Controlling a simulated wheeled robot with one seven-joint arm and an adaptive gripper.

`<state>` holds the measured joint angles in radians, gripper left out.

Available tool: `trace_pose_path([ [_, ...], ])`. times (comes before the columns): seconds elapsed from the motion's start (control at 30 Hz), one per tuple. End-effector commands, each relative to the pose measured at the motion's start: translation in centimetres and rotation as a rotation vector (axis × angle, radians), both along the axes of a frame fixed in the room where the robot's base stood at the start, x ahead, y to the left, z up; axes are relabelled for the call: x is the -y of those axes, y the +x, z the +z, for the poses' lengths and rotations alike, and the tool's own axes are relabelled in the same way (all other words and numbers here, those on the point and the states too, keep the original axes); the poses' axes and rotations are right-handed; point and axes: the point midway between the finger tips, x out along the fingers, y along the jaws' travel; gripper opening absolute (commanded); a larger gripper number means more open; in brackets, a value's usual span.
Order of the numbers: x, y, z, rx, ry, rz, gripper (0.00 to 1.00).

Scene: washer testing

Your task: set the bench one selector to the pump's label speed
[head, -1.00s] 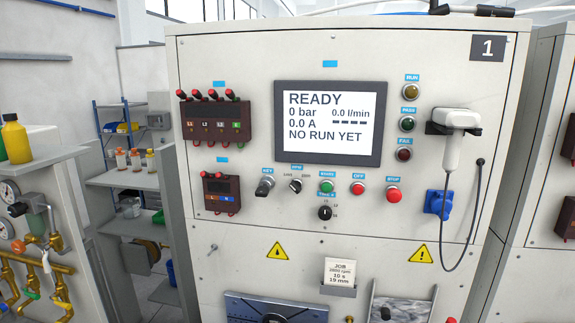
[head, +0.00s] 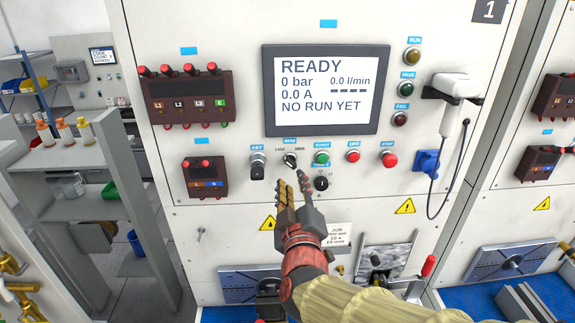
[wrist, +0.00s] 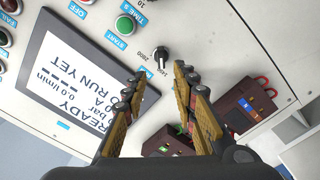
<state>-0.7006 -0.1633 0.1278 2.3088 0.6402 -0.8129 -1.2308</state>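The bench one RPM selector (head: 290,160) is a small black knob on the front panel, between the key switch and the green start button. It also shows in the wrist view (wrist: 162,53), ahead of and between my fingers, with speed labels beside it. Its exact pointer setting is too small to tell for sure. My gripper (head: 294,184) is open and empty, just below and in front of the selector in the head view. In the wrist view my gripper (wrist: 157,82) shows its two fingers spread apart. I cannot make out a pump or its label.
The screen (head: 325,92) reads READY, NO RUN YET. The key switch (head: 258,164), green start button (head: 321,158) and timer knob (head: 321,184) sit close around the selector. A job card (head: 340,234) is partly hidden by my gripper. A brown terminal box (head: 206,177) stands to the left.

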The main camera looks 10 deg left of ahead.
Motion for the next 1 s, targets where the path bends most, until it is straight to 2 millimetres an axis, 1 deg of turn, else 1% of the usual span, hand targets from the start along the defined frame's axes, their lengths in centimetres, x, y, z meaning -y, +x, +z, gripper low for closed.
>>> trace_pose_path([
  [0.17, -0.2, 0.7, 0.1, 0.009, -0.031, -0.001, 0.28],
  [0.27, -0.4, 1.9, 0.0, 0.006, -0.03, -0.001, 0.28],
  [0.5, -1.3, 5.2, 0.0, 0.006, -0.029, 0.0, 0.28],
  [0.63, -1.7, 6.6, 0.1, 0.007, -0.028, 0.001, 0.28],
  [0.8, -1.9, 7.4, 0.0, 0.007, -0.028, 0.001, 0.28],
  [1.0, -2.0, 7.6, 0.0, 0.007, -0.027, 0.001, 0.28],
])
